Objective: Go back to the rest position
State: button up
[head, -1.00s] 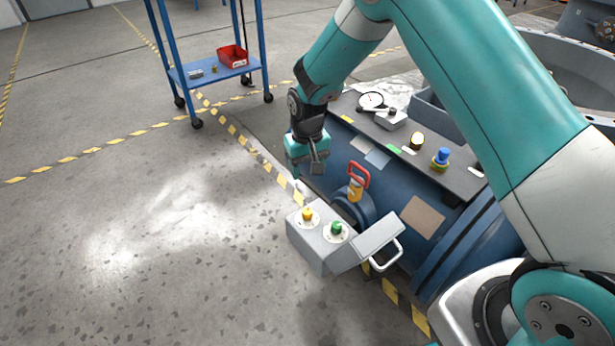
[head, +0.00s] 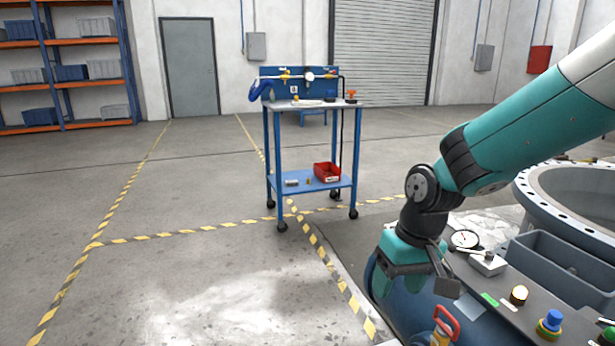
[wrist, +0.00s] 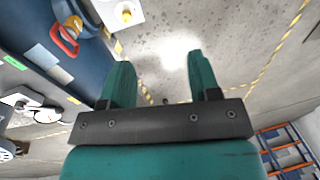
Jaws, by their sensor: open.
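My gripper (head: 412,284) hangs beside the blue cylindrical body (head: 408,312) at the lower right of the head view. In the wrist view its two teal fingers (wrist: 162,78) stand apart with nothing between them. A red-handled lever (head: 446,325) is just below and right of the gripper in the head view. The lever also shows at the upper left of the wrist view (wrist: 64,40), to one side of the fingers. A white box with a yellow button (wrist: 124,14) is at the top of the wrist view.
The dark bench top holds a dial gauge (head: 465,239), a blue knob (head: 550,323) and a grey bin (head: 560,268). A large flanged ring (head: 530,190) lies behind. A blue cart (head: 300,188) with a red tray (head: 327,172) stands farther off. The floor at left is clear, with striped tape.

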jog(key=s+r+n+y, duration=0.1)
jog(key=s+r, duration=0.2)
jog(key=s, duration=0.4)
jog(key=s+r+n+p, duration=0.1)
jog(key=s+r+n, duration=0.1)
jog(key=s+r, duration=0.35)
jog(key=s+r+n+y, duration=0.1)
jog(key=s+r, duration=0.1)
jog(key=s, duration=0.7)
notch_tip(320, 180, up, 24)
jog(key=a+p, duration=0.1)
jog(key=p, duration=2.3)
jog(key=shift+w, duration=0.35)
